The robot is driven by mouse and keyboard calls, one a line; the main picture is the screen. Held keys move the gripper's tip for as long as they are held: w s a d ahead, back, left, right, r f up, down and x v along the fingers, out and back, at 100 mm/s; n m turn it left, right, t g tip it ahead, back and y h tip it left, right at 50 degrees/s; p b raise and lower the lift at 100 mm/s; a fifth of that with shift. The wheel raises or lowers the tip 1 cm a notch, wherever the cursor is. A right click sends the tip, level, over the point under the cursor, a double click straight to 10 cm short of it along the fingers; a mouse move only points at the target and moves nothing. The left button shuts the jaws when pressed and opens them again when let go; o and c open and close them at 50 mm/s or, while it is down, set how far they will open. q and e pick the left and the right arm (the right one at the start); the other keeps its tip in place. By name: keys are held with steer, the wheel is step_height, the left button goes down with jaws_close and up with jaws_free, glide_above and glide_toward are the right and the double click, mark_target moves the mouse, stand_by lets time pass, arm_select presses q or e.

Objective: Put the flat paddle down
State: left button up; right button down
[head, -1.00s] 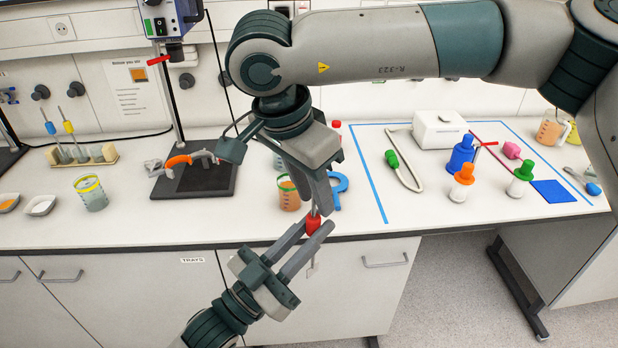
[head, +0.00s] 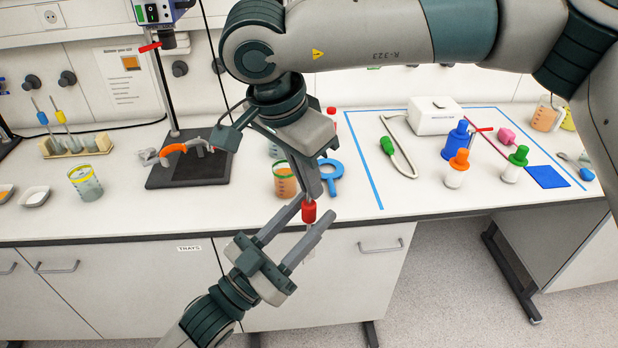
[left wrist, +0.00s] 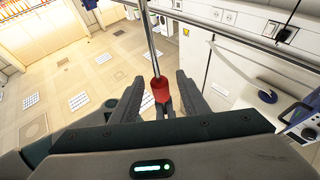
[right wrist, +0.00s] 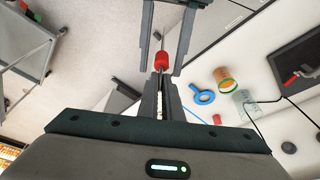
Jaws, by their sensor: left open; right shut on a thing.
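The paddle's red grip (head: 309,211) and thin metal shaft (left wrist: 149,40) are visible. I cannot make out its flat end. My right gripper (head: 318,196), pointing down from above, is shut on the tool just beside the red grip. The shut fingers also show in the right wrist view (right wrist: 160,88). My left gripper (head: 314,208) reaches up from below and is open, one finger on each side of the red grip. In the left wrist view the red grip (left wrist: 160,88) stands between the open fingers (left wrist: 163,85), with gaps on both sides.
The white bench holds an orange-filled cup (head: 285,181), a blue ring-shaped tool (head: 331,176) and a dark stand base (head: 188,170). Blue tape (head: 366,162) outlines an area at right with several bottles and a white box (head: 435,115). Both grippers are in front of the bench edge.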

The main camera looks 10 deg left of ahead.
arm_select(q)
steer(key=v, duration=1.2)
steer(key=shift+f, duration=0.1)
